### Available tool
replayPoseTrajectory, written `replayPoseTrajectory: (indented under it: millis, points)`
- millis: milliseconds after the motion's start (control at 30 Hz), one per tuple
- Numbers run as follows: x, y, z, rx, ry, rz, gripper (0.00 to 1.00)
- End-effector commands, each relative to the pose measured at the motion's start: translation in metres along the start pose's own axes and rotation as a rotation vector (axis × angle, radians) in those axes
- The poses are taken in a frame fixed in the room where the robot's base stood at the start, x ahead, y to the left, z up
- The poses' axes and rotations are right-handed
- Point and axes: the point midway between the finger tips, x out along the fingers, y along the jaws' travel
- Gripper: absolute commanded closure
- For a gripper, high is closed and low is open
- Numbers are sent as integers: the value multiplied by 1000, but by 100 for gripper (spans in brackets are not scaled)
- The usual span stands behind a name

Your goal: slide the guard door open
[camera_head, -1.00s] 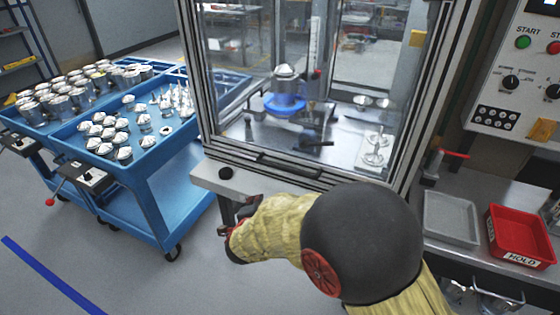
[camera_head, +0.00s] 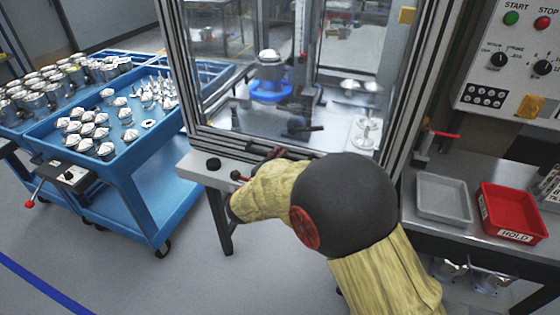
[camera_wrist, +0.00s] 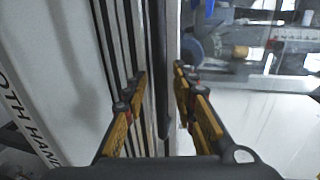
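The guard door (camera_head: 330,115) is a clear panel in a metal frame on the front of the machine enclosure. It covers the opening, with its lower rail down near the bench top. In the wrist view, a dark handle bar (camera_wrist: 161,70) runs alongside the metal frame strips. My gripper (camera_wrist: 162,98) is open, with a yellow-padded finger on each side of the bar and visible gaps. I cannot tell whether any finger touches it. In the head view my arm hides most of the gripper at the door's lower edge.
Inside the enclosure stands a blue fixture with a housing (camera_head: 270,75). A blue cart (camera_head: 150,190) with metal parts is to the left. A grey tray (camera_head: 443,198) and a red HOLD bin (camera_head: 513,212) sit on the right bench, below the control panel (camera_head: 510,70).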

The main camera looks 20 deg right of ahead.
Motion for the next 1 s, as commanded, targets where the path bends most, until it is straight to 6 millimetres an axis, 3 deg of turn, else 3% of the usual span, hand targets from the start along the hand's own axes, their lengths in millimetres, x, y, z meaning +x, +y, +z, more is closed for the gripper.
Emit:
replayPoseTrajectory:
  millis: [367, 833, 1000]
  points:
    - [6, 0, 0, -1, -1, 0, 73]
    - [6, 0, 0, -1, -1, 1, 100]
    - [6, 0, 0, -1, -1, 1, 100]
